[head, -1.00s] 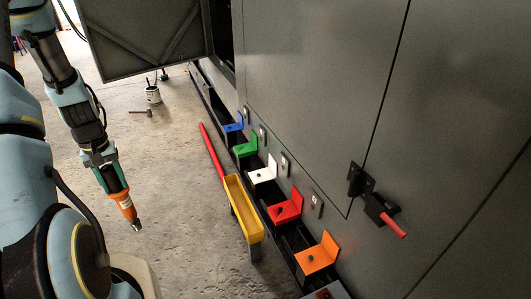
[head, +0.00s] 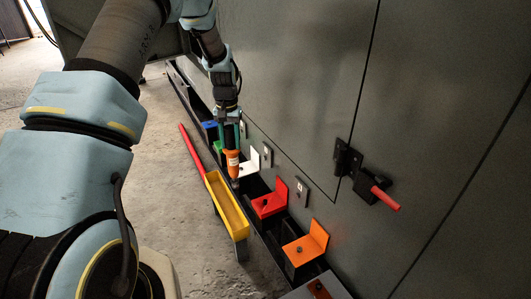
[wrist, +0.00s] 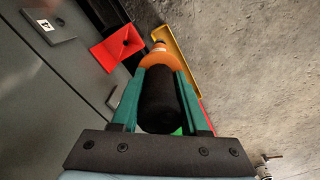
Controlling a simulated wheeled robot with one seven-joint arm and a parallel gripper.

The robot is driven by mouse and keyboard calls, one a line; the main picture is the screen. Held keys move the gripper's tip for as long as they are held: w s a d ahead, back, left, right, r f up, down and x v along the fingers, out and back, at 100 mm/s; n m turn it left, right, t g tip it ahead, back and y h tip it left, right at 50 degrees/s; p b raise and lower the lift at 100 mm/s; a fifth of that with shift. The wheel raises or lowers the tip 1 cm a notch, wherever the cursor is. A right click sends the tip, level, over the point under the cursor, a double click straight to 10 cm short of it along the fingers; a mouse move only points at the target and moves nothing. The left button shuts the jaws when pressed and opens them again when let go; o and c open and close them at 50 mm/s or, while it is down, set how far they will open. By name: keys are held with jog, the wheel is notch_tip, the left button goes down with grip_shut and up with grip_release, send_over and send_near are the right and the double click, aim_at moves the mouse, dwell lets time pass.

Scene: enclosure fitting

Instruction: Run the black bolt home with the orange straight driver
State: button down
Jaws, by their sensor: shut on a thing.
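My gripper (head: 230,146) is shut on the orange straight driver (head: 232,164), which points downward. In the wrist view, the teal fingers (wrist: 160,70) flank its black handle (wrist: 160,100), with its orange part (wrist: 158,58) beyond. The driver's tip is in front of the white bracket (head: 250,164); I cannot tell whether it touches anything. The red bracket (head: 270,206) and orange bracket (head: 300,254) each carry a small dark spot, perhaps a bolt head or hole. I cannot tell which is the black bolt. The white bracket's top is partly hidden by the driver.
A blue bracket (head: 210,126) and a green bracket (head: 218,147) are farther along the black rail. A yellow trough (head: 226,205) and a red bar (head: 197,150) lie alongside. The grey enclosure wall (head: 310,90), with a red-handled latch (head: 384,198), rises at right.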

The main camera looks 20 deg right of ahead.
jog(key=s+d+f+m+b, duration=0.2)
jog(key=s+d+b, duration=0.1)
jog(key=d, duration=0.8)
notch_tip(320, 180, down, 7)
jog(key=b, duration=0.3)
jog(key=shift+d+r+b, duration=0.15)
jog(key=shift+b, duration=0.15)
jog(key=shift+s, duration=0.1)
dwell(0.5)
jog(key=shift+a+f, duration=0.2)
jog(key=shift+f, duration=1.1)
dwell(3.4)
jog(key=shift+r, duration=0.15)
